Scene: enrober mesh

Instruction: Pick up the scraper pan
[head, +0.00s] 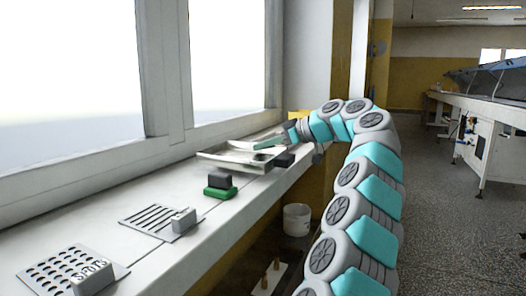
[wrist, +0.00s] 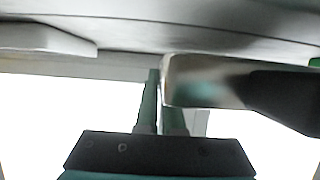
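A shallow pale metal pan (head: 232,160), which I take to be the scraper pan, lies on the sill with a dark block-like handle (head: 285,160) at its right end. My gripper (head: 262,145) reaches in from the right, its teal fingers low over the pan's far side. In the wrist view, the fingers (wrist: 160,92) stand close together with a thin bright gap. A shiny metal piece with a black handle (wrist: 290,98) sits at the fingertips and hides part of the right finger. Whether the fingers touch or grip it is unclear.
A green and grey block (head: 220,185) is nearer on the sill (head: 150,185). Further forward are a slotted plate (head: 150,217) and a perforated plate (head: 60,275). Windows rise behind the sill. A white bucket (head: 297,220) stands below. The floor at right is open.

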